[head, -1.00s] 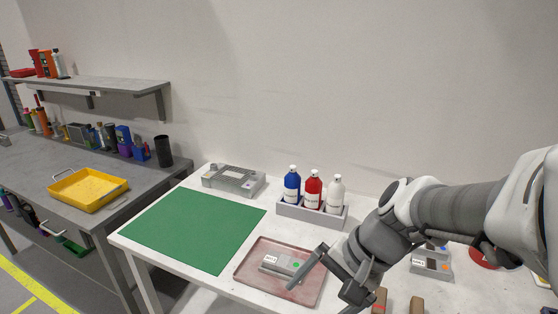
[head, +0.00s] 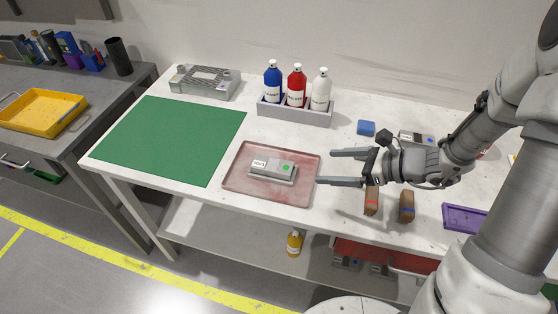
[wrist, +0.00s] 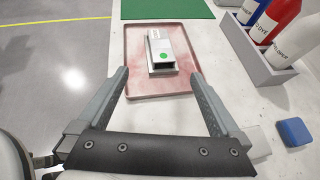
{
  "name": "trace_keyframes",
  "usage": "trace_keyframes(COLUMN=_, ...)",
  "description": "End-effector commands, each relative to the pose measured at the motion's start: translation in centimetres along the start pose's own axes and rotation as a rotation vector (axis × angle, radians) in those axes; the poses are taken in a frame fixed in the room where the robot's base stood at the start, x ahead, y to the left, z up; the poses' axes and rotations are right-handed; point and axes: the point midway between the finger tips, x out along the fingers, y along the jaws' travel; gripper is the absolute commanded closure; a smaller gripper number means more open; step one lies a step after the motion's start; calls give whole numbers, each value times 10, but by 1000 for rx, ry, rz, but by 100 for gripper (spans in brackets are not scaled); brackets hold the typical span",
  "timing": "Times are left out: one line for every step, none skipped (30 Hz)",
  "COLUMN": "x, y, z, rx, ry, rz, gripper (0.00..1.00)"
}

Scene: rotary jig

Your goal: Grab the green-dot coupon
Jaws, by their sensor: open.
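The green-dot coupon (head: 273,169) is a small grey block with a white label and a green dot. It lies in a shallow reddish tray (head: 238,183) on the white table. In the wrist view the coupon (wrist: 160,50) is ahead of my fingers, its green-dot end towards me. My gripper (head: 334,168) is open and empty, at the tray's right edge, with its fingers pointing left towards the coupon. The wrist view shows both fingers (wrist: 160,84) spread apart, with the coupon beyond their tips.
A bottle rack (head: 296,114) with blue, red and white bottles stands behind the tray. A green mat (head: 170,138) lies to the left. A blue block (head: 366,128), two brown blocks (head: 406,207) and a purple tray (head: 463,217) are around my arm. A grey fixture (head: 205,82) stands at the back left.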

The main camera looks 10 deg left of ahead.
Motion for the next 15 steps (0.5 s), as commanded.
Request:
trace_keyframes(x=8, y=1, z=-1, rx=1, ry=-1, rz=5, gripper=0)
trace_keyframes(x=13, y=1, z=-1, rx=2, ry=0, rz=4, gripper=0)
trace_keyframes(x=20, y=1, z=-1, rx=0, ry=0, rz=6, gripper=0)
trace_keyframes(x=27, y=2, z=-1, rx=-1, ry=-1, rz=7, gripper=0)
trace_keyframes(x=34, y=2, z=-1, rx=-1, ry=0, rz=8, gripper=0)
trace_keyframes(x=43, y=2, z=-1, rx=0, ry=0, rz=7, gripper=0)
trace_keyframes(x=50, y=2, z=-1, rx=-1, ry=0, rz=8, gripper=0)
trace_keyframes(x=56, y=2, z=-1, rx=-2, ry=0, rz=8, gripper=0)
trace_keyframes(x=65, y=2, z=-1, rx=-1, ry=0, rz=7, gripper=0)
trace_keyframes(x=72, y=2, z=-1, rx=-1, ry=0, rz=8, gripper=0)
trace_keyframes(x=78, y=2, z=-1, rx=-1, ry=1, rz=7, gripper=0)
trace_keyframes(x=86, y=2, z=-1, rx=-2, ry=1, rz=7, gripper=0)
trace_keyframes(x=92, y=2, z=-1, rx=-3, ry=0, rz=7, gripper=0)
trace_keyframes(x=97, y=2, z=-1, rx=-1, ry=0, rz=6, gripper=0)
trace_keyframes(x=103, y=2, z=-1, rx=-2, ry=1, rz=6, gripper=0)
